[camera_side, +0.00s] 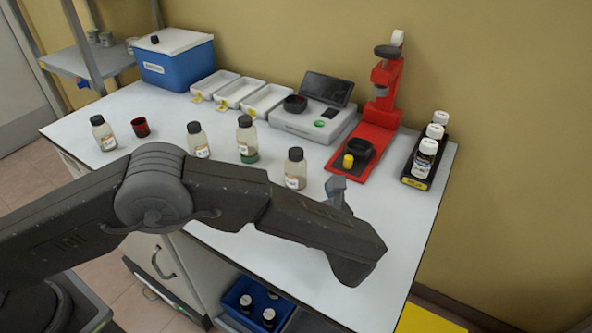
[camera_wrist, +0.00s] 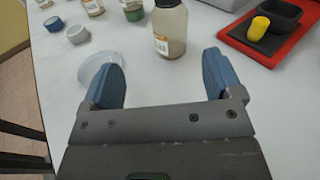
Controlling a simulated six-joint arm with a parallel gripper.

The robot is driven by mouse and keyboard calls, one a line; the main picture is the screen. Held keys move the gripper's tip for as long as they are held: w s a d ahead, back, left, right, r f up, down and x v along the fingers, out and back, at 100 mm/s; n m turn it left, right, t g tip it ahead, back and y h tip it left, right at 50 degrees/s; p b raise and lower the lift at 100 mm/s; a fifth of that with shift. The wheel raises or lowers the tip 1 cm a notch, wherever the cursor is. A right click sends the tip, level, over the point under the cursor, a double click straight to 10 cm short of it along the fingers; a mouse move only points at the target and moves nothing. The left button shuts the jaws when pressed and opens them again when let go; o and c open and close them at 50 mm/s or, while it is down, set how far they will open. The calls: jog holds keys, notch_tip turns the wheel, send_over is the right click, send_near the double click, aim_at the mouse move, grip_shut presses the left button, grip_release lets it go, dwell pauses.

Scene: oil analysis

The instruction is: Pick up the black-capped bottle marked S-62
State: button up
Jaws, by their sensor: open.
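The labels are too small to read, so I cannot tell which is S-62. My gripper (camera_side: 337,190) is low over the table, right of the rightmost bottle in the side view. In the wrist view my gripper (camera_wrist: 162,75) is open and empty, with a bottle (camera_wrist: 169,32) standing just beyond the fingertips, its cap cut off by the frame.
A clear round dish (camera_wrist: 98,66) lies by the left finger. A red press (camera_side: 375,140) with a yellow piece, a scale (camera_side: 305,125), white trays (camera_side: 240,92) and a blue cooler (camera_side: 175,65) line the back. A black rack (camera_side: 417,180) holds white-capped bottles at right.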

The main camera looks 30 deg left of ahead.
aim_at(299, 173)
jog(key=shift+s+d+f+m+t, duration=0.1)
jog(key=shift+d+f+m+t, duration=0.55)
jog(key=shift+d+f, duration=0.35)
jog(key=shift+a+f, duration=0.1)
jog(key=shift+a, duration=0.05)
jog(key=x, duration=0.8)
jog(key=shift+r+x, duration=0.25)
jog(key=shift+x, duration=1.1)
jog(key=shift+r+x, duration=0.2)
jog(key=shift+x, duration=1.2)
jog(key=shift+s, duration=0.1)
jog(key=c, duration=1.1)
jog(key=shift+r, duration=0.1)
